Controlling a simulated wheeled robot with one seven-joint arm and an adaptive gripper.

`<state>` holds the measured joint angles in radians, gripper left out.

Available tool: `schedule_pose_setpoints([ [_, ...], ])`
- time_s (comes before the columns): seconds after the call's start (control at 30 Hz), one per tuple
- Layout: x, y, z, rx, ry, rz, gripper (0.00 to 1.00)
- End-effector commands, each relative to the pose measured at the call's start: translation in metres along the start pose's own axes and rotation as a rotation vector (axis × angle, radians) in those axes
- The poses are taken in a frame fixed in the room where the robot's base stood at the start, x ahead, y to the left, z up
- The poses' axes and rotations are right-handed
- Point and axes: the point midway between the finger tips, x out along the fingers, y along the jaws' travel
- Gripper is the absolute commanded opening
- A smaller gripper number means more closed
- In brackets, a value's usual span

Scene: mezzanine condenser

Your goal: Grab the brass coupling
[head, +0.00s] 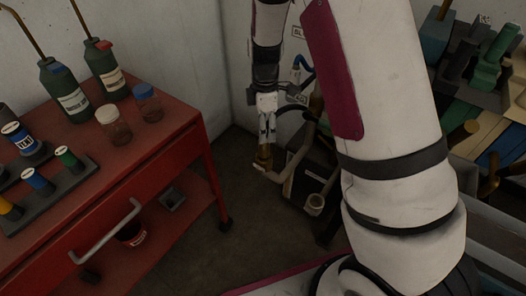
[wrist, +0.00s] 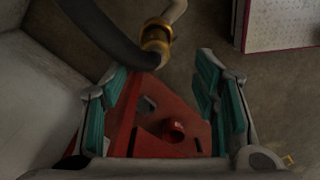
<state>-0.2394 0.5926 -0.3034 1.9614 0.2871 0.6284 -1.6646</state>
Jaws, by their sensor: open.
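The brass coupling (wrist: 156,40) is a ringed golden piece at the upper middle of the wrist view, where a dark hose meets a pale pipe. In the head view the coupling (head: 264,156) sits low beside the dark unit, just below my gripper (head: 267,136). My gripper also shows in the wrist view (wrist: 163,72), its two teal-padded fingers spread apart with nothing between them. The coupling lies just beyond the fingertips in that view, between their lines. The head view is too small to tell whether they touch.
A red cart (head: 150,175) with green bottles, jars and coloured cylinders stands at the left. A dark unit (head: 312,165) with bent pipes (head: 300,148) stands close to the coupling. Walls close the corner behind. Some bare floor (head: 235,185) shows between cart and unit.

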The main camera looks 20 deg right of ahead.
Motion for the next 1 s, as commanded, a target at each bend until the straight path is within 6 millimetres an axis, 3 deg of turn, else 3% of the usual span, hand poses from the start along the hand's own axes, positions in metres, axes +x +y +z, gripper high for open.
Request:
schedule_pose_setpoints([
  [0.1, 0.026, -0.001, 0.0, 0.002, -0.002, -0.005, 0.55],
  [0.23, 0.046, 0.0, 0.0, 0.002, 0.0, -0.003, 0.55],
  [0.53, 0.068, 0.001, 0.0, 0.001, -0.001, -0.003, 0.55],
  [0.8, 0.105, 0.007, -0.001, 0.002, 0.0, -0.002, 0.55],
  [1.0, 0.112, 0.007, -0.001, 0.002, 0.001, 0.0, 0.55],
])
